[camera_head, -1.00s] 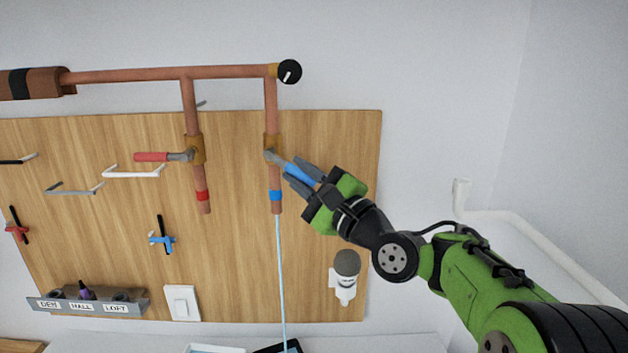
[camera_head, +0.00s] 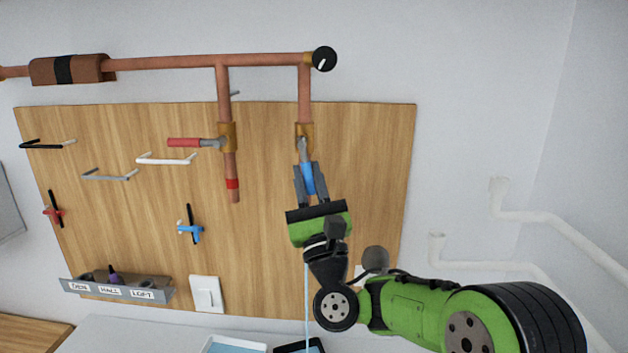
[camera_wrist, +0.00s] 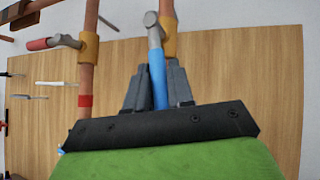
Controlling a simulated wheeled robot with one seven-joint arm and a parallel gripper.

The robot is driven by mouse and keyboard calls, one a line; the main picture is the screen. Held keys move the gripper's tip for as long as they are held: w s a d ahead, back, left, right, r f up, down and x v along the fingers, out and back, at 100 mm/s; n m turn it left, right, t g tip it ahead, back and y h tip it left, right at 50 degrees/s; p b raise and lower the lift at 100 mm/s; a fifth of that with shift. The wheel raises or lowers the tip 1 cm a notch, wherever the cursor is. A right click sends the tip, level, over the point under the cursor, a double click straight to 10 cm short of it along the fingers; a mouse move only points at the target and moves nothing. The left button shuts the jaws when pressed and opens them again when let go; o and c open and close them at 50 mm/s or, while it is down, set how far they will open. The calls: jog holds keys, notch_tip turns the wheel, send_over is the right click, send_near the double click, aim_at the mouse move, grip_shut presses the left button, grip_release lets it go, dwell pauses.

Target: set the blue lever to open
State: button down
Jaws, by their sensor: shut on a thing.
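The blue lever (camera_head: 307,179) is on the brass valve (camera_head: 304,136) of the right vertical copper pipe. It points almost straight down, roughly along the pipe. My gripper (camera_head: 310,182) is shut on its blue handle, with a finger on each side. In the wrist view the blue lever (camera_wrist: 158,78) runs down from its grey hub between the fingers of my gripper (camera_wrist: 158,86). The lower end of the handle and the lower pipe are hidden by my gripper.
A red lever (camera_head: 185,142) sticks out left from the neighbouring valve. Hooks, a blue tap handle (camera_head: 190,231), a labelled rack (camera_head: 115,290) and a white switch (camera_head: 206,294) are on the wooden board (camera_head: 380,160). White pipes (camera_head: 560,225) run at the right.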

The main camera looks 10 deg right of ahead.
jog(key=shift+a+f+m+h, duration=0.1)
jog(key=shift+a+m+h, duration=0.05)
jog(key=shift+m+h, duration=0.55)
jog(key=c, duration=1.1)
grip_release()
jog(key=b+v, duration=1.4)
jog(key=v, duration=0.1)
jog(key=shift+f, duration=0.45)
